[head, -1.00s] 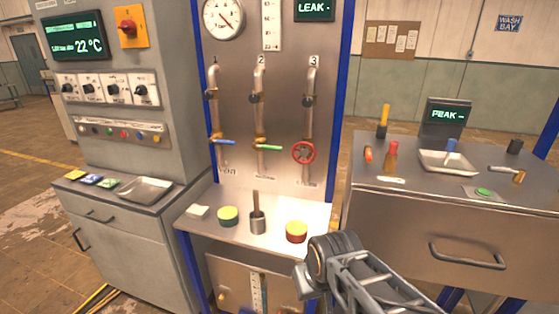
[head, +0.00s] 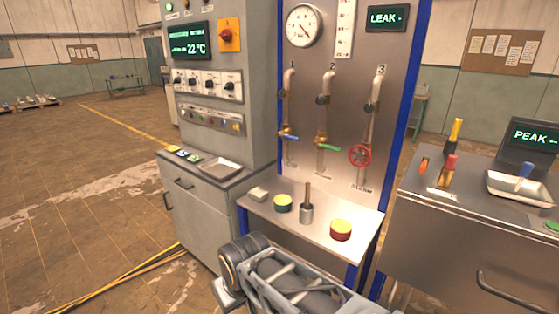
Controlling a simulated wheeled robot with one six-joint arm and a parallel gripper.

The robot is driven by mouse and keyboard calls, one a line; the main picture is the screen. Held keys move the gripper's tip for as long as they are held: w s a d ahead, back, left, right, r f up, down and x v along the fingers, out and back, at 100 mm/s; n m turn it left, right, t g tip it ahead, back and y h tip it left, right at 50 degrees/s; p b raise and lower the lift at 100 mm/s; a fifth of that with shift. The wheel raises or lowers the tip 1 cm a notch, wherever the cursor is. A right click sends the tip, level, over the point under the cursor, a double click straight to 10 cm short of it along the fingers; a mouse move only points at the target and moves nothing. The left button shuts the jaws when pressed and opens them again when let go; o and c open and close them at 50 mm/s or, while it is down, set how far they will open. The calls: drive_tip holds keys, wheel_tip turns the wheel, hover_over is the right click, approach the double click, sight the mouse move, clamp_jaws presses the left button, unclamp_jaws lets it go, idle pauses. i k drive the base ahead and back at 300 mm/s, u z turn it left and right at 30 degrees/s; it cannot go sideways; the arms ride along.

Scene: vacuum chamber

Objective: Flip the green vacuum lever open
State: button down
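The green lever (head: 328,147) is on the middle pipe, marked 2, on the steel panel (head: 345,110). Its handle sticks out to the right, near level and tilted slightly down. A blue lever (head: 288,137) is on the pipe to its left, and a red round handwheel (head: 360,156) is on the pipe to its right. My arm shows at the bottom middle, below and in front of the panel's shelf, well apart from the green lever. The fingertips of my gripper cannot be made out.
A grey control cabinet (head: 197,230) stands left, a steel bench (head: 440,245) right. Open floor (head: 80,220) lies far left.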

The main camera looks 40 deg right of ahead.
sight(331, 148)
drive_tip(key=u, duration=0.7)
drive_tip(key=i, duration=1.9)
drive_tip(key=z, duration=2.9)
drive_tip(key=i, duration=0.5)
drive_tip(key=z, duration=0.2)
